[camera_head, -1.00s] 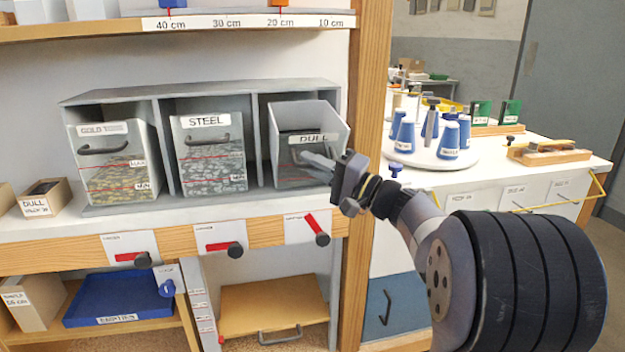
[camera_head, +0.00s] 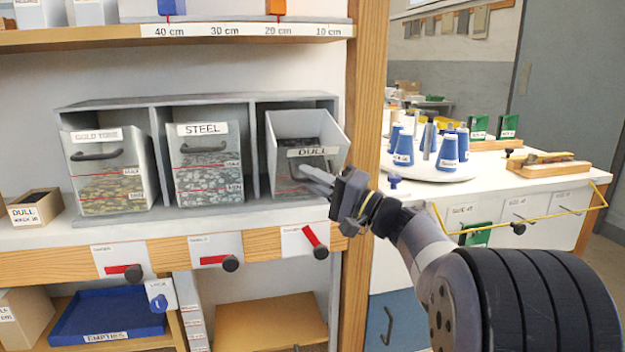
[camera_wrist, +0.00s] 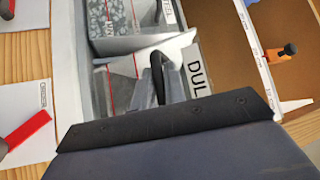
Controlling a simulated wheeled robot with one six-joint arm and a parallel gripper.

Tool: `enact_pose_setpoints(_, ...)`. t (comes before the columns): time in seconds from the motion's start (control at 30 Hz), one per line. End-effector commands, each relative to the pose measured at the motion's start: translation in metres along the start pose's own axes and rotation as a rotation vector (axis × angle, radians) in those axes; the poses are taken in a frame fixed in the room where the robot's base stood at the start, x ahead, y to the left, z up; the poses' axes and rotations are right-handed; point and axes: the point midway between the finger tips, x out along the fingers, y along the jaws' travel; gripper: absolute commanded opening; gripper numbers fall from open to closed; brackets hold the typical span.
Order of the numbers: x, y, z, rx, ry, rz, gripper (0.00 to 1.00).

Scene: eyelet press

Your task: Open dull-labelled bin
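The dull-labelled bin (camera_head: 285,130) is a grey open-topped box in the right bay of the rack. Its front tilts outward, and its dark inside shows above the "DULL" label (camera_head: 312,152). My gripper (camera_head: 316,181) is at the bin's front, just below the label, and covers part of the handle. In the wrist view, the dark handle (camera_wrist: 157,76) stands between the label (camera_wrist: 196,77) and the bin's clear front. My fingers (camera_wrist: 172,92) are around the handle and look shut on it, though the contact is partly hidden by the gripper body.
The steel bin (camera_head: 205,160) and gold tone bin (camera_head: 105,170) stand to the left. Red levers with dark knobs (camera_head: 320,252) are on the rail below. A wooden post (camera_head: 365,120) stands close right of my gripper. A turntable with blue cones (camera_head: 430,168) is beyond it.

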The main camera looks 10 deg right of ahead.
Motion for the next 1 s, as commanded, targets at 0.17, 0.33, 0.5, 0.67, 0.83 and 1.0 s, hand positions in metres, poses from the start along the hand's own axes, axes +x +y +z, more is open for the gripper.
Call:
enact_pose_setpoints(0.17,0.000,0.000,0.000,0.000,0.000,0.000,0.27)
enact_pose_setpoints(0.33,0.000,0.000,0.000,0.000,0.000,0.000,0.33)
enact_pose_setpoints(0.5,-0.002,0.000,0.000,0.000,0.001,0.000,0.33)
enact_pose_setpoints(0.67,-0.020,0.000,-0.001,0.001,0.004,0.002,0.33)
enact_pose_setpoints(0.83,-0.054,-0.001,-0.002,0.000,0.006,0.002,0.33)
enact_pose_setpoints(1.0,-0.085,-0.001,-0.001,0.000,0.005,0.002,0.33)
